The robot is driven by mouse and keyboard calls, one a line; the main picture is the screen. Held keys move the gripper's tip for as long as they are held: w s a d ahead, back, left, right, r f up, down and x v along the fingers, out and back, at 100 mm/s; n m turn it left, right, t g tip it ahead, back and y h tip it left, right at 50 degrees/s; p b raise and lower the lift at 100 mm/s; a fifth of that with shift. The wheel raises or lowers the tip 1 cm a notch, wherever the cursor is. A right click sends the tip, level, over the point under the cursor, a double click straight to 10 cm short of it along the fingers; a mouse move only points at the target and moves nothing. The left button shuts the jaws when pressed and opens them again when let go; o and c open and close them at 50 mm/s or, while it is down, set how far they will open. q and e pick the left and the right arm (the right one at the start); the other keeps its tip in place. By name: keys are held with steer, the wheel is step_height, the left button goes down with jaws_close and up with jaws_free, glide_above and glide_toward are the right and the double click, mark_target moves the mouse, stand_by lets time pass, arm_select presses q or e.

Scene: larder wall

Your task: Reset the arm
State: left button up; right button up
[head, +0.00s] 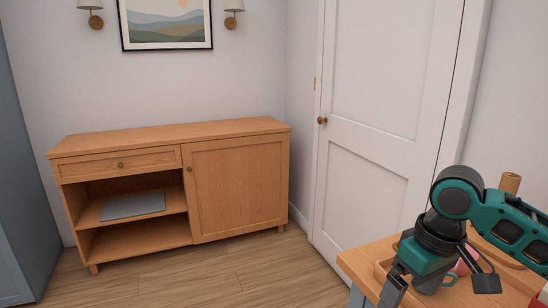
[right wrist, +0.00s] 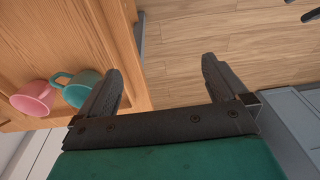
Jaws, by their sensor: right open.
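My right arm comes in from the right in the head view. Its gripper (head: 440,287) points down over the front edge of a wooden counter. In the right wrist view the gripper (right wrist: 160,72) has its two dark fingers spread wide, with nothing between them. A teal mug (right wrist: 80,90) and a pink mug (right wrist: 33,98) are beside the left finger, which partly covers the teal one. In the head view the pink mug (head: 466,262) shows only partly behind the gripper. My left gripper is not in view.
The wooden counter (head: 372,261) fills the lower right, with a wooden cylinder (head: 510,183) towards its back. A sideboard (head: 237,190) with an open shelf holding a grey flat item (head: 133,206) stands against the wall. A white door (head: 385,120) is shut. The floor (head: 215,275) between is clear.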

steer(key=a+f+t+y, duration=0.5)
steer(key=a+f, duration=0.7)
steer(key=f, duration=0.3)
steer(key=s+d+f+m+t+h, duration=0.2)
steer(key=s+d+f+t+h, duration=0.2)
steer(key=s+d+f, duration=0.3)
steer(key=s+f+t, duration=0.1)
steer(key=s+f, duration=0.3)
steer(key=s, duration=0.2)
steer(key=shift+d, duration=0.2)
steer(key=shift+c, duration=0.4)
